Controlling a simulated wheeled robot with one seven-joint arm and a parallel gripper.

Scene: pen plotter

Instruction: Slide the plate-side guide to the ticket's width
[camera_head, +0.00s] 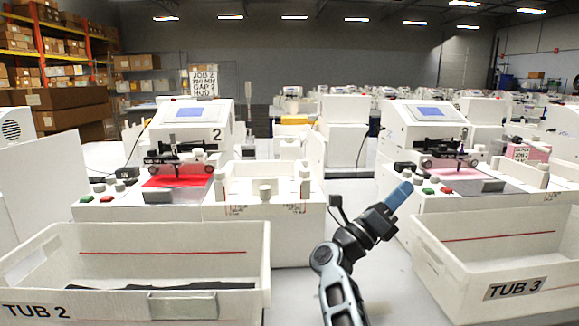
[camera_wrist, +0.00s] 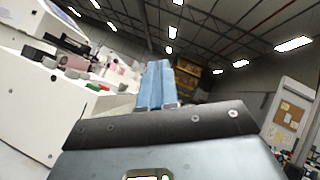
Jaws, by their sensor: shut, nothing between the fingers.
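The ticket (camera_head: 203,80) is a white sheet behind plotter 2 (camera_head: 188,125); it reads "JOB 2" on top, and its smaller lines are hard to read. Right of that plotter's red plate (camera_head: 178,177) is a white feed bed (camera_head: 262,215) with red scale marks on its front. White upright blocks stand at the bed's left (camera_head: 220,183) and right (camera_head: 304,186), with a grey knob (camera_head: 265,191) between them. I cannot tell which block is the plate-side guide. My gripper (camera_head: 400,194), with blue fingers, is shut and empty in the air right of the bed, apart from it. The fingers also show in the wrist view (camera_wrist: 157,85), pointing away from the bed.
Tub 2 (camera_head: 160,237) stands in front of plotter 2, with dark material inside. Tub 3 (camera_head: 500,240) stands at the right, before another plotter (camera_head: 428,125) with its own red and green buttons. Open pale surface lies between the two stations.

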